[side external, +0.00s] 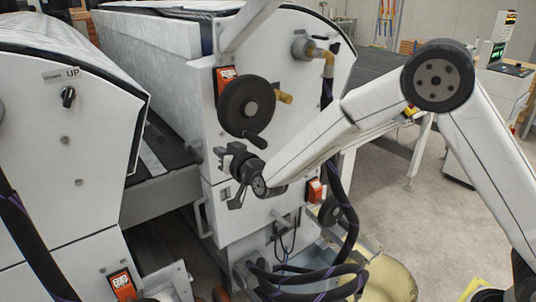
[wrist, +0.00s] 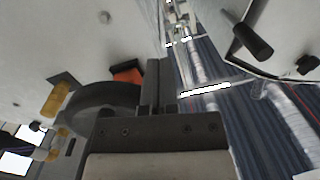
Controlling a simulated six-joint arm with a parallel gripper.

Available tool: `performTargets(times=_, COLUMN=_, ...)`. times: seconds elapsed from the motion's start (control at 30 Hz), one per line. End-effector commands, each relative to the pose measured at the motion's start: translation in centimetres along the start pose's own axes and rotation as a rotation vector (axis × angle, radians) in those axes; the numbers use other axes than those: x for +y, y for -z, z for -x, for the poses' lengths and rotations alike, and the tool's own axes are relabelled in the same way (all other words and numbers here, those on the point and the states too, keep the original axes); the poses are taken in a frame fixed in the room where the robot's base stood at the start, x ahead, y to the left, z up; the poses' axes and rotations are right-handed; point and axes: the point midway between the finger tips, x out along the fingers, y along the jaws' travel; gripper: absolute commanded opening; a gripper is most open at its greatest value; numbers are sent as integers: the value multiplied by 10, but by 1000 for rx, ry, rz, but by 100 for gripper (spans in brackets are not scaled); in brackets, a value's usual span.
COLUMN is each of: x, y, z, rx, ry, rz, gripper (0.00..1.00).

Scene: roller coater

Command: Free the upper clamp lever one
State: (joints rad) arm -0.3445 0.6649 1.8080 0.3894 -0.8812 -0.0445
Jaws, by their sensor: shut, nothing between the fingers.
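My gripper shows in the wrist view (wrist: 159,68), its two dark fingers together with nothing between them. In the side view, my wrist reaches to the white machine panel (side external: 290,95), below the black handwheel (side external: 246,107). Dark parts crowd together there, and I cannot clearly separate gripper from clamp. A dark lever-like piece (side external: 237,198) points down beside my wrist; I cannot tell whether it is the upper clamp lever. In the wrist view, a black cylindrical handle (wrist: 252,40) stands out from a white panel at upper right, apart from the fingers.
In the wrist view the handwheel (wrist: 95,103) is close to the left of my gripper, with an orange label (wrist: 128,76) behind. Dark hoses (side external: 345,215) hang below my forearm. Another white machine (side external: 75,130) stands at left across a gap.

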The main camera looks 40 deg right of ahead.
Motion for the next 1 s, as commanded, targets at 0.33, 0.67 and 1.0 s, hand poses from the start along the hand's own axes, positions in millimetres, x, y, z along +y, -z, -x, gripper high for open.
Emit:
performTargets(times=0.33, x=0, y=0, z=-33, rx=0, ry=0, rz=0, gripper=0)
performTargets(times=0.67, x=1, y=0, z=-65, rx=1, ry=-1, rz=0, gripper=0)
performTargets(times=1.0, x=0, y=-11, z=-90, rx=-4, ry=0, rz=1, gripper=0)
